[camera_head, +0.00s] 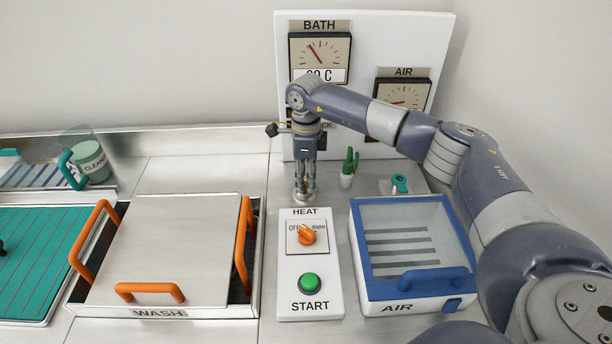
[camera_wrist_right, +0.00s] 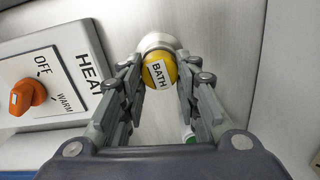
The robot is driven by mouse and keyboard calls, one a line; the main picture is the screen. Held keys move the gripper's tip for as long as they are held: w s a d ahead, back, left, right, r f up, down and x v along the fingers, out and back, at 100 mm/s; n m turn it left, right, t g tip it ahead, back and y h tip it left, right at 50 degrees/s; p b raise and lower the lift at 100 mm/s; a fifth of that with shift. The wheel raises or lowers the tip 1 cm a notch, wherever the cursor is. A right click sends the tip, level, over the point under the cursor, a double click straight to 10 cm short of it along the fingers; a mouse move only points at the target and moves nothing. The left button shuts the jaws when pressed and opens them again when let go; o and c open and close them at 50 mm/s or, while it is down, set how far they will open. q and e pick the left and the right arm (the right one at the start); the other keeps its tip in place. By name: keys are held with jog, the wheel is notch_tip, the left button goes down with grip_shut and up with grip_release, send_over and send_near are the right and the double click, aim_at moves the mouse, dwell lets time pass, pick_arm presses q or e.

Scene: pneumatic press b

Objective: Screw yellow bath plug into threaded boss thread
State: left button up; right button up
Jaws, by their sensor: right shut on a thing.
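The yellow bath plug (camera_wrist_right: 158,72), with a white BATH label, shows between the fingers of my right gripper in the right wrist view. My right gripper (camera_wrist_right: 160,88) is shut on it. A pale round metal boss (camera_wrist_right: 156,42) shows right behind the plug; I cannot tell how far the thread is engaged. In the head view my right gripper (camera_head: 304,192) points straight down at the boss (camera_head: 303,198), just behind the HEAT panel. The plug is mostly hidden by the fingers there. My left gripper is not in view.
The HEAT panel (camera_head: 309,276) with an orange knob (camera_head: 307,235) and green START button (camera_head: 310,283) stands in front. A small cactus (camera_head: 348,166) is close right of the gripper. The WASH box (camera_head: 160,250) is left, the blue AIR box (camera_head: 415,250) right. The gauge board (camera_head: 365,40) rises behind.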

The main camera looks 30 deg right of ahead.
jog(key=m, duration=0.5)
jog(key=shift+s+a, duration=0.1)
jog(key=shift+a, duration=0.05)
jog(key=o, duration=0.6)
jog(key=n, duration=0.5)
jog(key=shift+n, duration=0.3)
jog(key=n, duration=0.6)
jog(key=shift+w, duration=0.2)
